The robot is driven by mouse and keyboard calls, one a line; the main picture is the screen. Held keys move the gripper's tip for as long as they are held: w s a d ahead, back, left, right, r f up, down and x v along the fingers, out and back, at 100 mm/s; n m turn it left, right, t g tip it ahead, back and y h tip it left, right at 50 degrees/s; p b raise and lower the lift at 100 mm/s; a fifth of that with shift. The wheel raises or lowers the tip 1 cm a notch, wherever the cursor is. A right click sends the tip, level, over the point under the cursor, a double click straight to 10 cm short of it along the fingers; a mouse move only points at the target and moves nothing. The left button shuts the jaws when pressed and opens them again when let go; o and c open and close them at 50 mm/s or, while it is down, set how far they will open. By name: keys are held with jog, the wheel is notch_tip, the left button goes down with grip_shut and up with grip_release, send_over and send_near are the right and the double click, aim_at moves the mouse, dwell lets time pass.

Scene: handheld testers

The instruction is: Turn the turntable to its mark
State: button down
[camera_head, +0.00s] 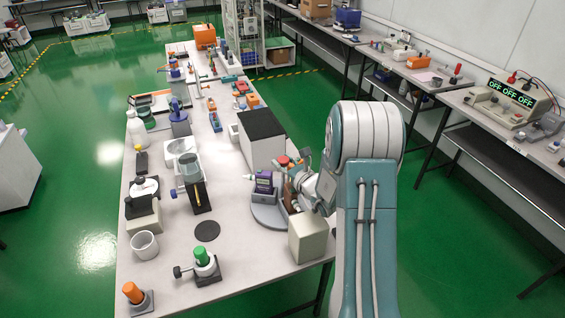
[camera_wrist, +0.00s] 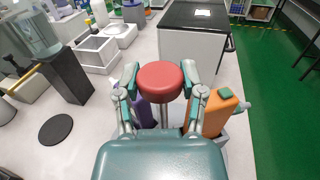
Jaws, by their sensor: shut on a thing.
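The turntable (camera_head: 266,214) is a grey round plate near the right edge of the long white table. A purple container (camera_head: 263,181) with a pale nozzle stands on its left side. It partly shows in the wrist view (camera_wrist: 144,113). An orange bottle (camera_wrist: 218,112) with a green cap stands on the right side in the wrist view. A red round knob (camera_wrist: 160,81) tops a post between them; it also shows in the head view (camera_head: 284,160). My gripper (camera_wrist: 160,74) is shut on the knob, one finger on each side. I cannot make out the mark.
A white box with a black top (camera_head: 262,125) stands just behind the turntable. A cream block (camera_head: 308,240) stands close in front of it. A flat black disc (camera_head: 206,231) lies to the left, with bare table around it. Several testers and bottles crowd the table's left side.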

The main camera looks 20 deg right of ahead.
jog(key=shift+w+r, duration=0.1)
jog(key=shift+c, duration=0.8)
grip_release()
jog(key=s+d, duration=0.2)
jog(key=s, duration=0.9)
jog(key=shift+s+d+f, duration=0.15)
jog(key=shift+s+f, duration=0.05)
jog(key=shift+s, duration=0.2)
jog(key=shift+r, duration=0.1)
